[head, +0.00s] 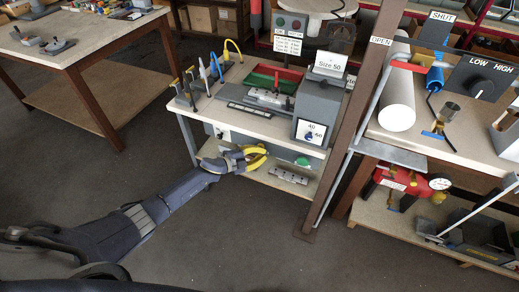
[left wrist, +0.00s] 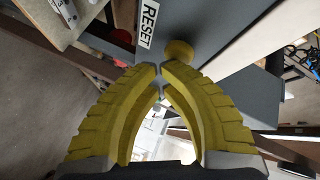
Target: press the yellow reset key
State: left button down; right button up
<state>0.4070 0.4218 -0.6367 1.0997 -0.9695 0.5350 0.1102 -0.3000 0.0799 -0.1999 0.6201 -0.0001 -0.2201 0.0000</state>
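The yellow reset key (left wrist: 180,51) is a round knob on a dark grey panel in the left wrist view, beside a white label (left wrist: 147,25) reading RESET. My left gripper (left wrist: 160,72) has thick yellow fingers whose tips come together just below and left of the key. Nothing shows between the tips. Whether a tip touches the key I cannot tell. In the head view my left gripper (head: 256,157) is at the front of the small bench, below its top. I cannot make out the key there. My right gripper is not in view.
The small bench (head: 240,124) carries tools, a red and green tray and a grey Size 50 box (head: 318,112). A green button (head: 302,161) sits near its lower shelf. A brown post (head: 345,120) stands to the right. The floor at left is clear.

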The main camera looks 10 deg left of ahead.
pick_arm(q)
jog(key=shift+s, duration=0.1)
jog(key=shift+s+a, duration=0.15)
jog(key=shift+s, duration=0.75)
jog(key=shift+s, duration=0.15)
jog(key=shift+s+a, duration=0.2)
jog(key=shift+s, duration=0.95)
jog(key=shift+s+a, duration=0.2)
jog(key=shift+s, duration=0.95)
